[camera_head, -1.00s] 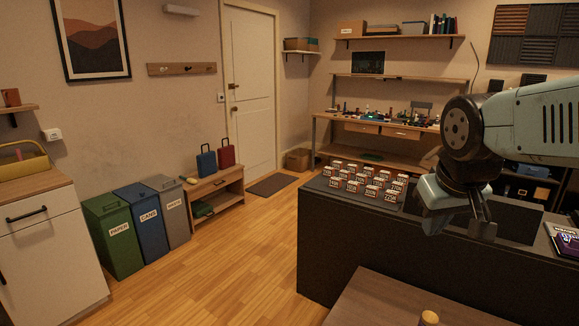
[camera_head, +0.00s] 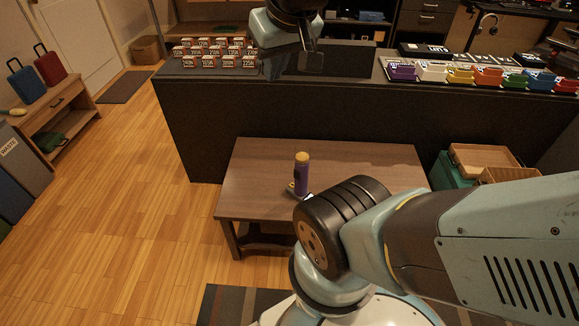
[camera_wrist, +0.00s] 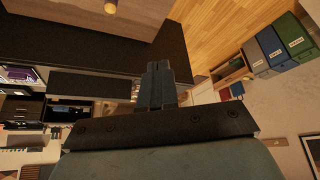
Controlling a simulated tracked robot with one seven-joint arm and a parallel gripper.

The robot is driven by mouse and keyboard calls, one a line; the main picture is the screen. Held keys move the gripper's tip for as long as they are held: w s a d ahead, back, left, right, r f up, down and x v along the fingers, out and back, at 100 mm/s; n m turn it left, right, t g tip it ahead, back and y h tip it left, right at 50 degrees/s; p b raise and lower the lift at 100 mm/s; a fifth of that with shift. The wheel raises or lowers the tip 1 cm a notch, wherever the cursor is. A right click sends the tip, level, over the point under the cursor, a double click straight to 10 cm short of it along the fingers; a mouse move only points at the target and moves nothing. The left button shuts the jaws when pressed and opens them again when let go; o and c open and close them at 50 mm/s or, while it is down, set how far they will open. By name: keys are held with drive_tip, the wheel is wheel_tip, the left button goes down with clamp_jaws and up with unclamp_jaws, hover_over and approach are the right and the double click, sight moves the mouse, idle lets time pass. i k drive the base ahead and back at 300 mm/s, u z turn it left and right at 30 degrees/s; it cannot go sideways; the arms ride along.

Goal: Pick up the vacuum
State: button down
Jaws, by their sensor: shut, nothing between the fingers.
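A dark purple upright cylinder with an orange-yellow top (camera_head: 301,175) stands on the low brown table, near its middle. It may be the vacuum, but I cannot tell for sure. A small light item lies against its base, partly hidden by my arm. The orange-yellow top also shows at the upper edge of the wrist view (camera_wrist: 110,7). My gripper (camera_head: 311,58) is shut and empty, in front of the dark counter's top in the head view. It is well apart from the cylinder. Its closed fingers show in the wrist view (camera_wrist: 159,68).
The low brown table (camera_head: 250,190) is otherwise mostly bare. Behind it, a long dark counter (camera_head: 230,115) carries small labelled boxes (camera_head: 215,55) and coloured bins (camera_head: 487,76). Wooden trays (camera_head: 482,158) stand right of the table. Open wooden floor (camera_head: 140,200) lies to the left.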

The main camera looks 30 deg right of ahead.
sight(299, 192)
drive_tip(key=u, duration=1.2)
drive_tip(key=k, duration=1.8)
drive_tip(key=z, duration=0.75)
drive_tip(key=i, duration=1)
drive_tip(key=u, duration=0.15)
